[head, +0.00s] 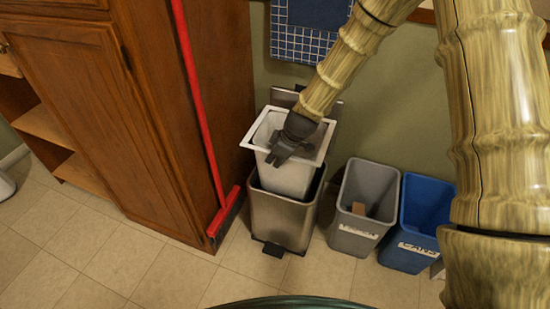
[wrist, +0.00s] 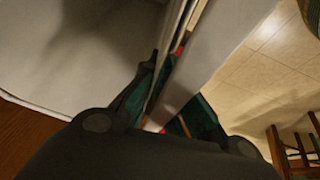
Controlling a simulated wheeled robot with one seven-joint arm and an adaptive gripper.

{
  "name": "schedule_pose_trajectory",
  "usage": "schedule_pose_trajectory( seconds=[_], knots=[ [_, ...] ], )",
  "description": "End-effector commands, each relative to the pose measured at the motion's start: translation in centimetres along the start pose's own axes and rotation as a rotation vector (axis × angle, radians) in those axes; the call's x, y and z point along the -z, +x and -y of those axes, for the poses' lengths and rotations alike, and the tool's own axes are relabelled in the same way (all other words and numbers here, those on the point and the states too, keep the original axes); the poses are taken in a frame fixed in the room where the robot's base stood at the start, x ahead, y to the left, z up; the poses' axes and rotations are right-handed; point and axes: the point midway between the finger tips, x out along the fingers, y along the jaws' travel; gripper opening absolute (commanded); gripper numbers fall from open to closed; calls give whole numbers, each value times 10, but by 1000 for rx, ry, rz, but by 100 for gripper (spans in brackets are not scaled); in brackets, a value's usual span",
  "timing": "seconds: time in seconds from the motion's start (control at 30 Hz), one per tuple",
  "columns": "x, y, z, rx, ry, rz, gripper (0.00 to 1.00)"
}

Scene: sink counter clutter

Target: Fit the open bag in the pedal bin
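The open bag (head: 287,180) is white, with a square mouth and a flat rim that stands out around it. It is roughly upright over the steel pedal bin (head: 282,221), its lower end in or just above the bin's dark mouth. Most of the bag is above the bin's rim. My gripper (head: 279,158) is at the bag's front rim and shut on it. In the wrist view the bag's white wall (wrist: 172,65) passes between the two fingers (wrist: 168,105). The bin's lid (head: 285,98) stands open behind the bag. The bin's inside is mostly hidden.
A grey bin (head: 352,233) with something brown in it and a blue bin (head: 410,252) stand to the right. A red broom (head: 203,115) leans on the wooden cabinet (head: 95,100) at left. A blue checked towel (head: 298,45) hangs behind. Tiled floor in front is clear.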

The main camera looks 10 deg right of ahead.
Motion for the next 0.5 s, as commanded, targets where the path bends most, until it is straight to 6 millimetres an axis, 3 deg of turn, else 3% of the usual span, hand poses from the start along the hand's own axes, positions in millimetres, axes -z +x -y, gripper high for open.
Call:
schedule_pose_trajectory(
  seconds=[0.5],
  knots=[
    [-20, 47, 6, 1, 1, 0, 0]
  ],
)
